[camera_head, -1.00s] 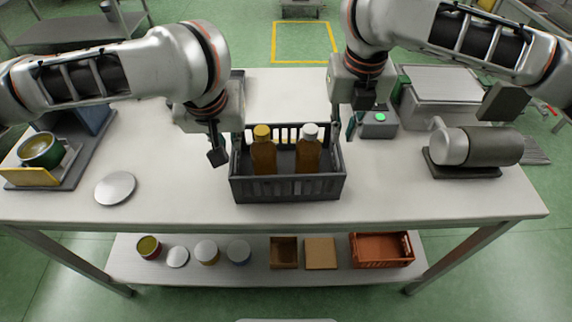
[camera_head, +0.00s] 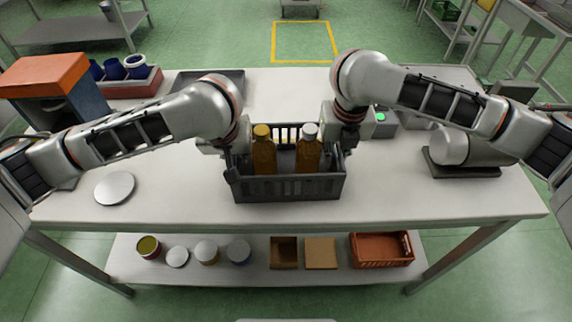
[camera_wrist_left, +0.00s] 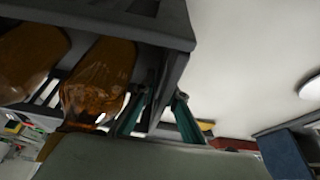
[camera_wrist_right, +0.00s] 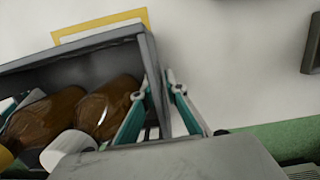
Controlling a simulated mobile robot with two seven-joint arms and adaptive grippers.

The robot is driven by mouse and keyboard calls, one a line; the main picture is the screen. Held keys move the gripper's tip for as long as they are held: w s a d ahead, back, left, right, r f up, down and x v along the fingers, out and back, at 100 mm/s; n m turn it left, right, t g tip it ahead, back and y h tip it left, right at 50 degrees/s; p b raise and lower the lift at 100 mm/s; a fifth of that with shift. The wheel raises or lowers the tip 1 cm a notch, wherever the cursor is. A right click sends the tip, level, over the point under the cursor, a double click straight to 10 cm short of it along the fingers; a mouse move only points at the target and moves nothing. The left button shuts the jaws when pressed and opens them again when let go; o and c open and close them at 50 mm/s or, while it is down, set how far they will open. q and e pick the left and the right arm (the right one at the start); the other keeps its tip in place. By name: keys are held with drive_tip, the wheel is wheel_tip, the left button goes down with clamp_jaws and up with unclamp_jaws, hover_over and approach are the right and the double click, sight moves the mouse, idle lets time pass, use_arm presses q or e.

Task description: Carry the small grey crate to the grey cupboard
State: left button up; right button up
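The small grey crate (camera_head: 290,188) stands on the white table, with two amber bottles inside, one yellow-capped (camera_head: 263,155) and one white-capped (camera_head: 308,155). My left gripper (camera_head: 231,165) is at its left end wall. In the left wrist view its fingers (camera_wrist_left: 162,100) straddle that wall and look closed on it. My right gripper (camera_head: 343,150) is at the right end wall. In the right wrist view its fingers (camera_wrist_right: 157,90) straddle that wall and look closed on it. The crate appears to rest on the table. No grey cupboard is recognisable in view.
A round pale disc (camera_head: 115,188) lies left of the crate. A grey cylindrical device (camera_head: 470,147) stands at the right, and a box with a green button (camera_head: 383,123) behind. A dark tray (camera_head: 208,83) lies at the back. The lower shelf (camera_head: 335,282) holds jars and boxes. The table front is clear.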

use_arm(q)
clamp_jaws()
use_arm(e)
clamp_jaws()
use_arm(q)
drive_tip(key=shift+r, duration=0.2)
use_arm(e)
drive_tip(key=shift+r, duration=0.2)
